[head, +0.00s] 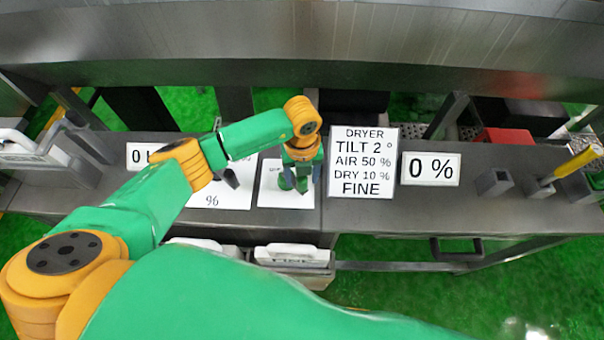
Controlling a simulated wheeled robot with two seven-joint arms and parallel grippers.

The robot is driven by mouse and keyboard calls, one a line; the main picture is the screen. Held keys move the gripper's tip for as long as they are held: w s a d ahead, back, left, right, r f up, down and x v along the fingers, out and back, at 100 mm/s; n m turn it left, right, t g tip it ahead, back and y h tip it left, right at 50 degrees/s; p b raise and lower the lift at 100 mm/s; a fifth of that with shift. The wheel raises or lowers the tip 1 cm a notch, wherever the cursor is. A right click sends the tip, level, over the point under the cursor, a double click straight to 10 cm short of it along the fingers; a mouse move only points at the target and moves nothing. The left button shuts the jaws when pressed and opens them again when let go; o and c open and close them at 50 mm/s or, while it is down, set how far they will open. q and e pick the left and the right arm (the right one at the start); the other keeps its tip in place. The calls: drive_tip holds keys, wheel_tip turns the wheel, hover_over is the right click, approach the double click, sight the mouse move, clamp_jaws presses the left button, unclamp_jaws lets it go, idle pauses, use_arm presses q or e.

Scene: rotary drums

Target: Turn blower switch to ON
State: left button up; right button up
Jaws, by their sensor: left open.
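My left arm reaches in from the lower left across the grey bench. My left gripper (294,187) points down over a small white panel (288,200) on the bench top, just left of the DRYER sign. Its jaws are open. The gripper hides most of this panel; I cannot tell whether it touches a switch there or which way a switch is turned. A dark knob (231,178) stands on the larger white panel marked % (213,200), to the left. My right gripper is not in view.
The DRYER sign (362,162) and a 0 % display (430,169) stand to the right. A grey holder (493,182) and a yellow-handled tool (572,165) are farther right. A large metal drum (300,45) spans the back. White bins (292,256) hang below the front edge.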

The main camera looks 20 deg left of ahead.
use_arm(q)
drive_tip(key=shift+s, duration=0.1)
clamp_jaws()
drive_tip(key=shift+r, duration=0.1)
idle(1.1)
